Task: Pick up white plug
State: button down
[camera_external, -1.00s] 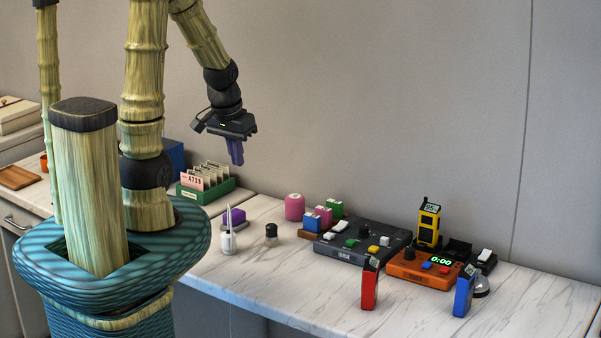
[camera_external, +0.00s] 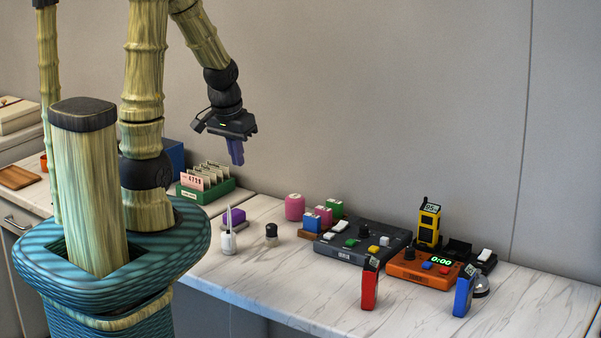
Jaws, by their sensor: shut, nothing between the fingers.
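My gripper (camera_external: 236,152) hangs in the air above the back left of the marble counter (camera_external: 280,275). Its purple fingers are together and hold nothing. No single piece is clearly the white plug. A small white piece (camera_external: 341,225) sits on top of a dark grey box (camera_external: 345,252), left of its black knob. A smaller white piece (camera_external: 385,241) is at the box's right. Another white piece (camera_external: 485,255) sits on a black base behind the orange timer unit (camera_external: 415,272). All are well to the right of and below my gripper.
A white bottle (camera_external: 228,243) with an upright thin tip and a small dark-capped jar (camera_external: 271,233) stand below my gripper. Red (camera_external: 370,285) and blue (camera_external: 463,292) upright devices stand in front of the boxes. A green card rack (camera_external: 205,192) is at left. The front middle counter is clear.

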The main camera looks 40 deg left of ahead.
dwell(0.3)
jog(key=c, duration=0.9)
grip_release()
